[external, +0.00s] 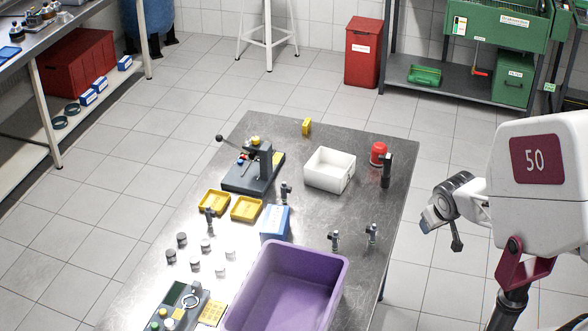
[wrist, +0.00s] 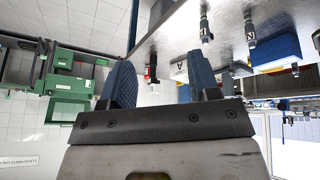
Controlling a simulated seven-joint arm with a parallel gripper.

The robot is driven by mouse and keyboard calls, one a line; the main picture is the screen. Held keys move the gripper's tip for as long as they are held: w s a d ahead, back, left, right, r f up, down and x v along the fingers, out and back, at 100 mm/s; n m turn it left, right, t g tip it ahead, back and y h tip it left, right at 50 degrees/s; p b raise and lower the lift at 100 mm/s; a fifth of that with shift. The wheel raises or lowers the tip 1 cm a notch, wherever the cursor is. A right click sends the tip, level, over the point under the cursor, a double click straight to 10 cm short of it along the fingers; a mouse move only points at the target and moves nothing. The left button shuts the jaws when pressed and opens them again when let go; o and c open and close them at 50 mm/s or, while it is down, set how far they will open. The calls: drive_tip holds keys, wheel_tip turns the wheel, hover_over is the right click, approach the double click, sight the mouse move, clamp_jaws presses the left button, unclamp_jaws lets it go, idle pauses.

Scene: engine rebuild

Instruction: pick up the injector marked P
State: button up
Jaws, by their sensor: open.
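Several small dark injectors with grey bodies and pale labels stand upright on the metal table. In the external view, two are near the right edge, one (external: 371,233) and another (external: 334,240); one (external: 285,192) is near the table's middle and one (external: 210,218) is by the yellow trays. Their letters are too small to read there, so I cannot tell which is P. The wrist view, upside down, shows one injector (wrist: 206,28) and another (wrist: 251,30), with unclear marks. My gripper (wrist: 161,82) is open and empty, off the table's right side, apart from the injectors.
A purple bin (external: 338,283) stands in front of the right-hand injectors. A blue box (external: 274,224), white bin (external: 329,170), red-capped container (external: 378,153) and dark press (external: 258,172) also stand on the table (external: 385,210). Several small jars stand left.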

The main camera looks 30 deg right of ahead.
sight(376, 227)
drive_tip(key=w+d+f+n+t, duration=0.2)
drive_tip(key=w+f+t, duration=0.3)
drive_tip(key=w, duration=0.5)
drive_tip(key=shift+w+a+f+n+t+y, duration=0.35)
drive_tip(key=shift+w+a+f+n+y, duration=0.15)
drive_tip(key=shift+a+f+y, duration=0.7)
drive_tip(key=shift+w+a+f+n+t+y, duration=0.45)
drive_tip(key=shift+a+f+n+y, duration=0.35)
drive_tip(key=shift+y, duration=0.45)
drive_tip(key=shift+w+a+f+n+t+y, duration=0.3)
drive_tip(key=shift+w+a+f+n+y, duration=0.15)
drive_tip(key=shift+a+f+y, duration=0.75)
drive_tip(key=shift+d, duration=0.1)
drive_tip(key=shift+x, duration=1.3)
drive_tip(key=shift+x, duration=2.65)
drive_tip(key=shift+s+f, duration=0.1)
